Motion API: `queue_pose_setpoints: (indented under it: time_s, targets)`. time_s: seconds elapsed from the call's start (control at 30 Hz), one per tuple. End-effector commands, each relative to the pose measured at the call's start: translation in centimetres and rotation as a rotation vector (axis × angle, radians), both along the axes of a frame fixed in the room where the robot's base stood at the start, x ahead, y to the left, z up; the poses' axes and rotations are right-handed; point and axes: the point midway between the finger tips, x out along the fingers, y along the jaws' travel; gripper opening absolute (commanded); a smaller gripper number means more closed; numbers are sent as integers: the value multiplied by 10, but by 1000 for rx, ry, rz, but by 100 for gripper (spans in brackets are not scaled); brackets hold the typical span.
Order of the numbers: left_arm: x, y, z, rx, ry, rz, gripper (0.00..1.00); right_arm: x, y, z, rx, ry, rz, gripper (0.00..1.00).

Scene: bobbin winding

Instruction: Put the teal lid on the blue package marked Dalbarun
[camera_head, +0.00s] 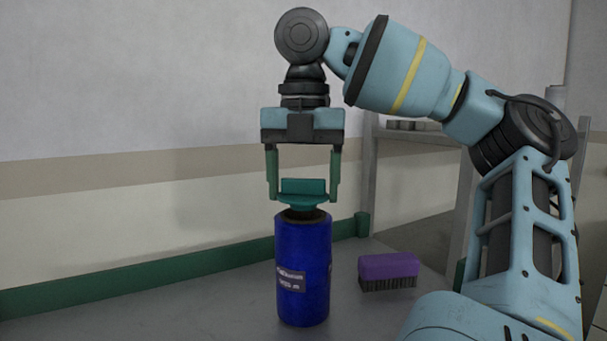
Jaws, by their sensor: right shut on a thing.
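The blue package (303,255) is an upright cylinder on the grey table, with a small dark label whose text is too small to read surely. Its top end is dark. The teal lid (304,200), a disc with a raised block-shaped grip, is level right above the package top. I cannot tell whether it touches the package. My right gripper (304,188) points straight down, with its two green fingers shut on the teal lid from left and right. My left gripper is not in view.
A purple brush (388,268) with dark bristles lies on the table (200,310) right of the package. A green raised edge (150,278) runs along the table's back, with a post at its right end. A grey shelf stands behind. The table left of the package is clear.

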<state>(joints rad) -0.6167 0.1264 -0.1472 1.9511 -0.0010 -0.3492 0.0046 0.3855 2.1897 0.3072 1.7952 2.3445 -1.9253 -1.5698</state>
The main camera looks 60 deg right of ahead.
Motion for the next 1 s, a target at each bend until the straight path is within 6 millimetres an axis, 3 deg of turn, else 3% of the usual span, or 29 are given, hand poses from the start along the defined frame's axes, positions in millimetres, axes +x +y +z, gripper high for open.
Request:
queue_pose_setpoints:
  time_s: [0.6,1.0]
  targets:
    - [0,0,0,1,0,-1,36,0,0,-21,1,-1,0,46]
    - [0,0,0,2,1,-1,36,0,1,-23,1,0,0,46]
